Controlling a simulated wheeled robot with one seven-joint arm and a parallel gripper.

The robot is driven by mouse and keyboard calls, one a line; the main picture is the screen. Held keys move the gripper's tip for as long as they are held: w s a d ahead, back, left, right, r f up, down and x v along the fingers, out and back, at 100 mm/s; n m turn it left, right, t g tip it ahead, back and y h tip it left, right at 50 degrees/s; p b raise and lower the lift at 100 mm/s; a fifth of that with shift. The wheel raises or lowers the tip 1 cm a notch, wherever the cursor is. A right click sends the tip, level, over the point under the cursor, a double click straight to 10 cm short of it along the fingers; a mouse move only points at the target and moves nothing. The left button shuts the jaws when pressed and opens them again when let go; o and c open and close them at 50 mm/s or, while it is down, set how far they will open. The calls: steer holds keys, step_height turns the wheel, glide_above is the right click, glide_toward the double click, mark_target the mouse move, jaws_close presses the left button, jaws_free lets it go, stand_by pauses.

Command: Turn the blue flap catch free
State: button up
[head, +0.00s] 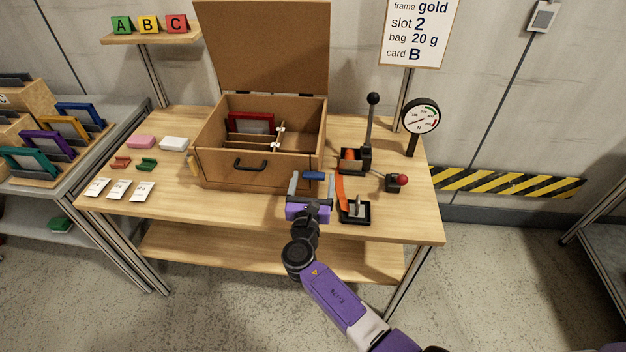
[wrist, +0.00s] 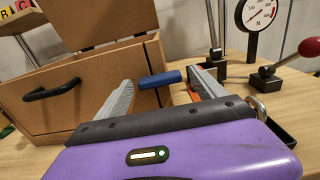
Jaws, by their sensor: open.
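The blue flap catch (head: 314,175) is a short blue bar lying sideways on the front right of the wooden box (head: 222,172). In the wrist view the blue catch (wrist: 160,79) sits between and beyond my two fingers. My gripper (head: 312,186) is open and empty in front of the box's right corner, its grey fingers pointing at the box. It also shows in the wrist view (wrist: 162,85), with the fingers on either side of the catch. I cannot tell whether a finger touches it.
The box lid (head: 265,45) stands open, with a red frame (head: 250,122) inside. A black handle (head: 250,165) is on the box front. An orange strap (head: 340,193), a lever (head: 371,120), a red knob (head: 402,180) and a gauge (head: 420,116) stand to the right.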

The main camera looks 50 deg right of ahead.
steer(key=shift+w+d, duration=0.15)
steer(key=shift+c, duration=0.2)
steer(key=c, duration=1.3)
